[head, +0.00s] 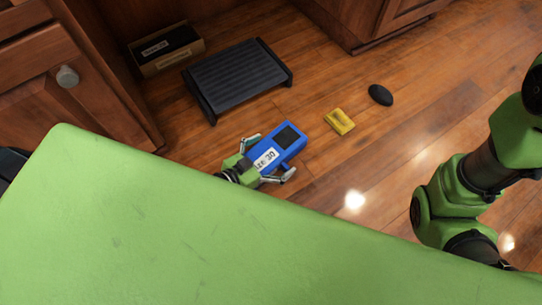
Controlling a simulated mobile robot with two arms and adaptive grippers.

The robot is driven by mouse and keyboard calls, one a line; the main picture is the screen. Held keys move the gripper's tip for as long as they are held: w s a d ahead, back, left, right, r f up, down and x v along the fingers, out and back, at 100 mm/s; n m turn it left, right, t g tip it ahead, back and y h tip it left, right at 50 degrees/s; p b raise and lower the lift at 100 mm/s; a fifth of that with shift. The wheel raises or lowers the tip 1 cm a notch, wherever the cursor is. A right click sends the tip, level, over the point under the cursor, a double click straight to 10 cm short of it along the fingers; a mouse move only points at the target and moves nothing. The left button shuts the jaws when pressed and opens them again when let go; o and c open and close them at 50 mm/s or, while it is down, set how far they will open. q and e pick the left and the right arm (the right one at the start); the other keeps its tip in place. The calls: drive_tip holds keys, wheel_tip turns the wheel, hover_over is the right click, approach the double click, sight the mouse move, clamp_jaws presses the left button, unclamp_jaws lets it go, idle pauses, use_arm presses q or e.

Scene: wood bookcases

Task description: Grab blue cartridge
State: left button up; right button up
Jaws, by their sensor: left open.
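The blue cartridge (292,137) lies on the wood floor near the middle of the head view. It has a dark patch on its far end and a white label with black print on its near end. My left gripper (272,156) is open at the cartridge's near end, with one finger on each side of it. I cannot tell whether the fingers touch it. My green body hides most of the left arm. My right arm shows at the right edge, but its gripper is not in view.
A black step platform (238,77) stands behind the cartridge. A cardboard box (168,62) sits at the back left. A yellow object (340,121) and a black oval object (380,95) lie to the right.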

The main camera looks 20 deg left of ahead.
use_arm(q)
drive_tip(key=c, duration=1.2)
drive_tip(key=shift+w+r, duration=0.1)
drive_tip(key=shift+c, duration=0.3)
